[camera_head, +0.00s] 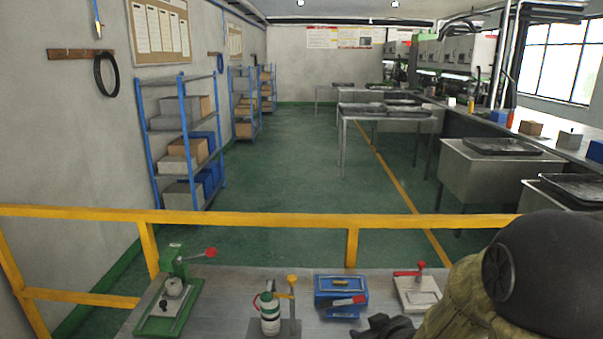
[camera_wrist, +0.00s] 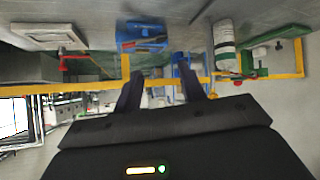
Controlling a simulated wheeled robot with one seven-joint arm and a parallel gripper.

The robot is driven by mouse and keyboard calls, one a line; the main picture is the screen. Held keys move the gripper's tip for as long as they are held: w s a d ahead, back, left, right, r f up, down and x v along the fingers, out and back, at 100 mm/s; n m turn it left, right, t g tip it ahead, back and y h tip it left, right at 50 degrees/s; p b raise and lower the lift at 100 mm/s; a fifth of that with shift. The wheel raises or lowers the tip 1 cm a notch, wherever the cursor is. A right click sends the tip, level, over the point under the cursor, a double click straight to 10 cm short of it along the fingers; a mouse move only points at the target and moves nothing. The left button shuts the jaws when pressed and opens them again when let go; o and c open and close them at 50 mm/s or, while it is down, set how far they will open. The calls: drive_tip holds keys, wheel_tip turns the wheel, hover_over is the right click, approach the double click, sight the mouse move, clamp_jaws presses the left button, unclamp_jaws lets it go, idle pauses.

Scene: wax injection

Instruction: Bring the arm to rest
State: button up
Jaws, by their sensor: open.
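My gripper (camera_head: 384,328) is at the bottom edge of the head view, over the near edge of the workbench (camera_head: 235,290), partly cut off. A large dark part of my arm fills the lower right corner. In the wrist view, which is upside down, my gripper (camera_wrist: 158,82) shows two dark fingers spread apart with nothing between them. The blue box (camera_wrist: 140,38) lies beyond the fingertips, apart from them.
On the bench are a green press (camera_head: 172,295), a white-and-green bottle (camera_head: 269,314), a blue box with a red handle (camera_head: 340,294) and a white plate with a red-handled clamp (camera_head: 418,290). A yellow rail (camera_head: 290,219) runs behind the bench. Open floor lies beyond.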

drive_tip(key=s+r+m+g+h+p, duration=0.1)
drive_tip(key=s+m+g+p, duration=0.1)
drive_tip(key=s, duration=0.5)
drive_tip(key=s+r+m+g+h+p, duration=0.1)
drive_tip(key=s+r+m+g+h, duration=0.1)
drive_tip(key=s+g, duration=0.3)
drive_tip(key=shift+s+d+m+p, duration=0.35)
drive_tip(key=shift+s+m, duration=0.15)
drive_tip(key=shift+s, duration=0.5)
